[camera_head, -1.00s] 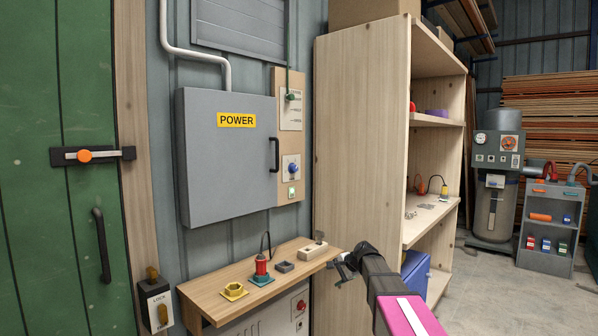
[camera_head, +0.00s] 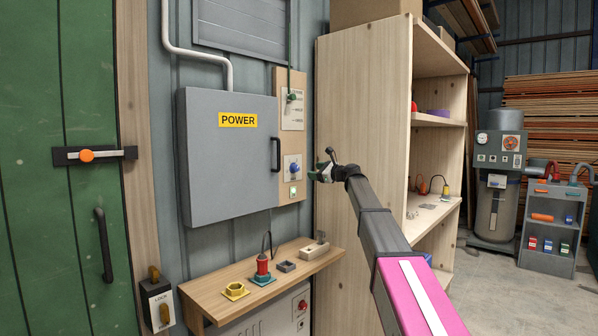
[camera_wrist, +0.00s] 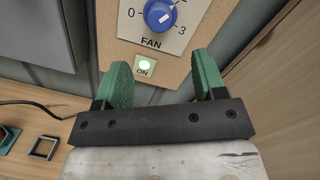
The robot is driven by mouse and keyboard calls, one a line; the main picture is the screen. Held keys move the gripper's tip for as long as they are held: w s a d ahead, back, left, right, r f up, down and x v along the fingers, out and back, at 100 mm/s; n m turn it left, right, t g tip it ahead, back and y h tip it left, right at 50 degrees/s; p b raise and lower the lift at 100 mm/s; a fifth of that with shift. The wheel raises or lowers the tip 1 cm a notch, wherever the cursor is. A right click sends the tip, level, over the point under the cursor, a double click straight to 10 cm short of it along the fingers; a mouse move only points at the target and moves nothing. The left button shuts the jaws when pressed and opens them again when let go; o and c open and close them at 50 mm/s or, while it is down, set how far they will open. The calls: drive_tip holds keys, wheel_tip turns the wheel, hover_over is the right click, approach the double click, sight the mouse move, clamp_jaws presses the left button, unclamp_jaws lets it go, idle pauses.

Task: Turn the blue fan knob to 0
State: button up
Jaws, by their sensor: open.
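The blue fan knob (camera_head: 293,168) sits on a white plate on the wooden panel beside the power box. In the wrist view the knob (camera_wrist: 160,15) shows at the top, above the FAN label, with 0 at its left and 3 at its right. Its white pointer mark is turned toward the right side, but the exact number it points at is hard to tell. My gripper (camera_wrist: 162,84) is open and empty, its green fingers below the knob and apart from it. In the head view my gripper (camera_head: 318,173) is just right of the panel.
A lit green ON button (camera_wrist: 145,66) lies below the knob, between the fingers in view. The grey POWER box (camera_head: 230,155) stands left of the panel, a wooden shelf (camera_head: 362,130) right. A green lever (camera_head: 291,97) is above. The bench (camera_head: 210,290) lies below.

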sight(298, 169)
drive_tip(key=x, duration=0.9)
drive_tip(key=shift+w+a, duration=0.25)
drive_tip(key=shift+a, duration=0.05)
drive_tip(key=c, duration=0.9)
